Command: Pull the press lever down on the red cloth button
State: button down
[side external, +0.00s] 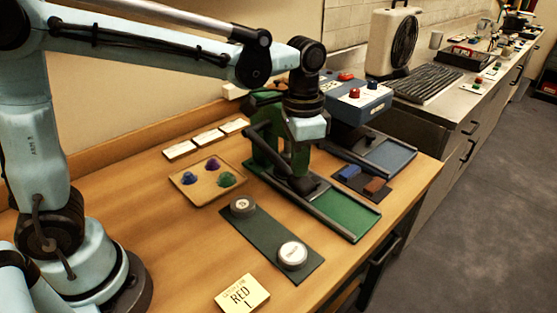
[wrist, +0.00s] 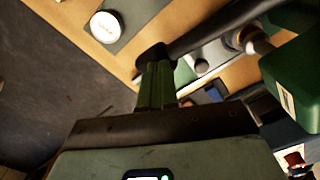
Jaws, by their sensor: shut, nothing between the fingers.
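The green press (side external: 265,120) stands at the back of its green base (side external: 345,214). Its black lever (side external: 268,152) slants forward in the side view; in the wrist view the lever (wrist: 215,30) crosses the upper part, with its end by my fingertips. My gripper (side external: 302,185) is shut and empty, pointing down over the base; its fingers (wrist: 155,72) appear close to or touching the lever's end. I cannot tell contact for sure. The green press head (wrist: 297,75) shows at right in the wrist view. I cannot make out the red cloth button.
A yellow card reading RED 1 (side external: 242,294) lies in front. A dark mat (side external: 265,238) holds two round tins. A wooden tray (side external: 203,192) holds blue, purple and green pieces. A blue press (side external: 355,103) and a small tray of blocks (side external: 362,181) stand at right.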

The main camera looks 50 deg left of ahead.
notch_tip(320, 180, up, 12)
jog(key=shift+f, duration=0.25)
dwell(0.7)
jog(key=s+a+f+n+t, duration=0.6)
jog(key=s+a+f, duration=0.3)
jog(key=f, duration=0.2)
jog(key=shift+a+f+t, duration=0.2)
jog(key=shift+a+t, duration=0.15)
jog(key=shift+t, duration=0.25)
